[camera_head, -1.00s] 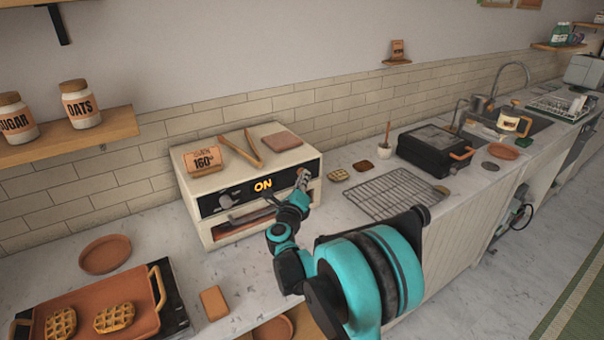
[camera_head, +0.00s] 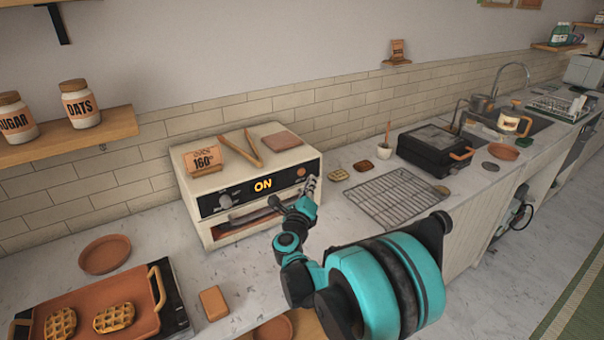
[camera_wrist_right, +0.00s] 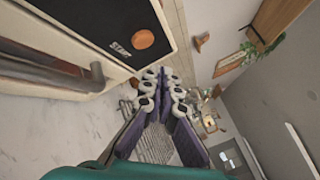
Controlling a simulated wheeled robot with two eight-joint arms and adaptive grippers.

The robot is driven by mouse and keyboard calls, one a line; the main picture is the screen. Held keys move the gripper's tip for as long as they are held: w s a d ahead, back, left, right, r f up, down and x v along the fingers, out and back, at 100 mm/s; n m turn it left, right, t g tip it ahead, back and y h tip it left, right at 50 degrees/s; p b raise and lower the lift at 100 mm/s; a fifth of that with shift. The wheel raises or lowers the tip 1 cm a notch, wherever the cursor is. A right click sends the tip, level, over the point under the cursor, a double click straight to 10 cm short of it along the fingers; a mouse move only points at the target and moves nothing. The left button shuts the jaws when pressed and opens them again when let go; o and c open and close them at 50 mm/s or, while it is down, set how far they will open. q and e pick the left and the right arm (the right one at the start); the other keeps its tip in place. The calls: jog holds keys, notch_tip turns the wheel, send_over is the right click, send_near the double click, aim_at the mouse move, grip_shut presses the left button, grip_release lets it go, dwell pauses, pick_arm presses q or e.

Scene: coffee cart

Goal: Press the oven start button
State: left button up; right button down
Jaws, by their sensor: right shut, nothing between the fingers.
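The oven (camera_head: 205,187) is a cream box on the counter with a black front panel. Its display (camera_head: 263,185) glows orange and reads ON. The round orange-brown start button (camera_head: 301,172) sits at the panel's right end; in the right wrist view the button (camera_wrist_right: 143,39) shows beside the word START. My right gripper (camera_head: 311,184) is shut and empty at the oven's front right corner, just below and right of the button. In the right wrist view the gripper's fingertips (camera_wrist_right: 163,88) are apart from the button. My left gripper is not in view.
The oven door handle (camera_head: 250,214) runs below the panel, close to my right gripper. A wire rack (camera_head: 385,195) and a black grill (camera_head: 435,150) stand to the right. A tray with waffles (camera_head: 85,290) is at the lower left. Tongs (camera_head: 242,150) lie on the oven.

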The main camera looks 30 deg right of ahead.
jog(key=shift+s+d, duration=0.1)
jog(key=shift+s, duration=1.45)
